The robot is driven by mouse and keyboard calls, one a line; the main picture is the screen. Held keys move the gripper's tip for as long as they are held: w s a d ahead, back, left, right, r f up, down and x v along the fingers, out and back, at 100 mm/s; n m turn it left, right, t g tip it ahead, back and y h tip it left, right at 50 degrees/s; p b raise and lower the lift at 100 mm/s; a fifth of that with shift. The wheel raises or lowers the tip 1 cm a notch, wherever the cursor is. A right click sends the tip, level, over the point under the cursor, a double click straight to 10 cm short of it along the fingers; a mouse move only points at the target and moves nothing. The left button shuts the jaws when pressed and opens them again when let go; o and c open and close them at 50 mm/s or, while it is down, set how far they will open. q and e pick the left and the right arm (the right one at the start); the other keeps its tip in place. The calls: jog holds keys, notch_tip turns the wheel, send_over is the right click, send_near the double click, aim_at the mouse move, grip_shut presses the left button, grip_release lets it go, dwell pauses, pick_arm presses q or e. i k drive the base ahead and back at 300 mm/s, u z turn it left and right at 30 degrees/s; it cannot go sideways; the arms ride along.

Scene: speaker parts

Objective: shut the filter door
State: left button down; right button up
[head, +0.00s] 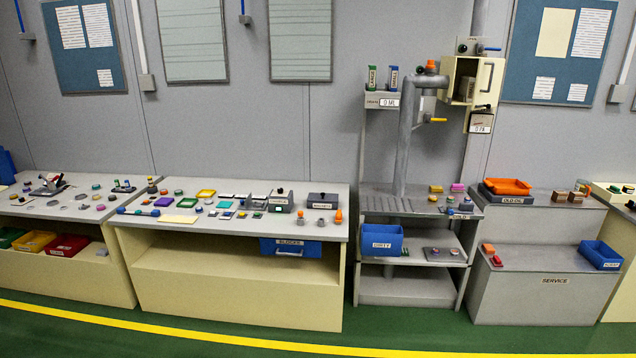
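A cream filter box (449,82) is mounted high at the upper right of the workstation in the head view. Its door (489,92), with a dark handle, appears to stand open at the box's right side. A small brownish thing (466,89) shows inside the opening. A small panel marked "0 PA" (480,128) is below the door. Neither of my grippers shows in this view.
A grey shelf stand (372,287) with a vertical pipe (403,150) stands beneath and left of the box. A service bench (530,303) is at right, a cream workbench (230,292) at left. The green floor in front is clear.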

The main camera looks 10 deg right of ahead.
aim_at(493, 85)
jog(key=z, duration=0.3)
jog(key=i, duration=2)
jog(key=z, duration=1.3)
jog(key=i, duration=1.85)
jog(key=z, duration=0.65)
